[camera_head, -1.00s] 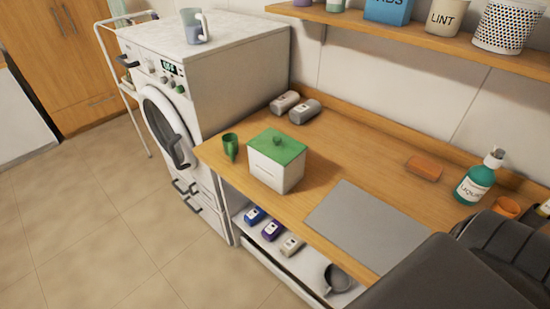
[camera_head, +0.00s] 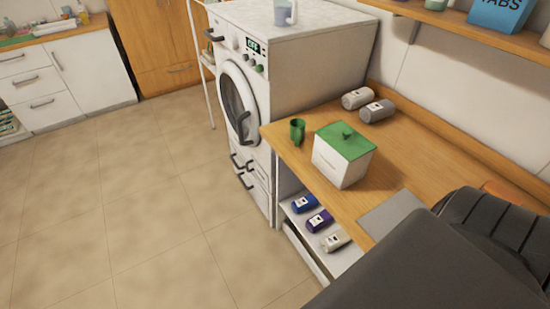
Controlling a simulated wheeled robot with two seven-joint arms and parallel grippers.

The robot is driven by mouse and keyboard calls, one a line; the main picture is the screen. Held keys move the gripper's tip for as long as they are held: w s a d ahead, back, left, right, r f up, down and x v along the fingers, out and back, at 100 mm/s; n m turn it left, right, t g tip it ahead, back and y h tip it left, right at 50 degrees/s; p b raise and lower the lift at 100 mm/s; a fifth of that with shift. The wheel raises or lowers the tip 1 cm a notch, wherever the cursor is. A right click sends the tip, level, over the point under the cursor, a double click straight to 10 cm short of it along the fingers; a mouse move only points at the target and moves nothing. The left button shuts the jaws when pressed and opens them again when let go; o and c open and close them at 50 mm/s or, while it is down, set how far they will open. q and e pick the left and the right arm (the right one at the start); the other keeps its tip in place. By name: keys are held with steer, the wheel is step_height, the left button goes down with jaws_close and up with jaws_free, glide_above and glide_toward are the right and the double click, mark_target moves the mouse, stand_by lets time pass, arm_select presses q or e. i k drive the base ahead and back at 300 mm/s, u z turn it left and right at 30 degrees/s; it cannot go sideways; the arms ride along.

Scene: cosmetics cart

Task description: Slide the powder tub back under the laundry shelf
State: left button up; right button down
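A white tub with a green lid and knob (camera_head: 342,160) stands upright on the wooden counter (camera_head: 400,140), near its front left end. It may be the powder tub; its label is not readable. A wall shelf (camera_head: 450,22) runs above the back of the counter, with the tub in front of it and to its left. A lower white shelf (camera_head: 345,258) under the counter holds several small bottles. A dark part of my own arm fills the lower right and hides the right side of the counter. Neither gripper shows.
A green cup (camera_head: 297,131) stands left of the tub. Two grey rolled items (camera_head: 376,111) lie behind it. A grey mat (camera_head: 391,213) lies to its right. A washing machine (camera_head: 290,80) adjoins the counter's left end. The floor (camera_head: 120,220) at left is clear.

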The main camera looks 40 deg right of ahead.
mark_target(342, 174)
steer(key=u, duration=0.4)
steer(key=i, duration=3.4)
steer(key=z, duration=3.5)
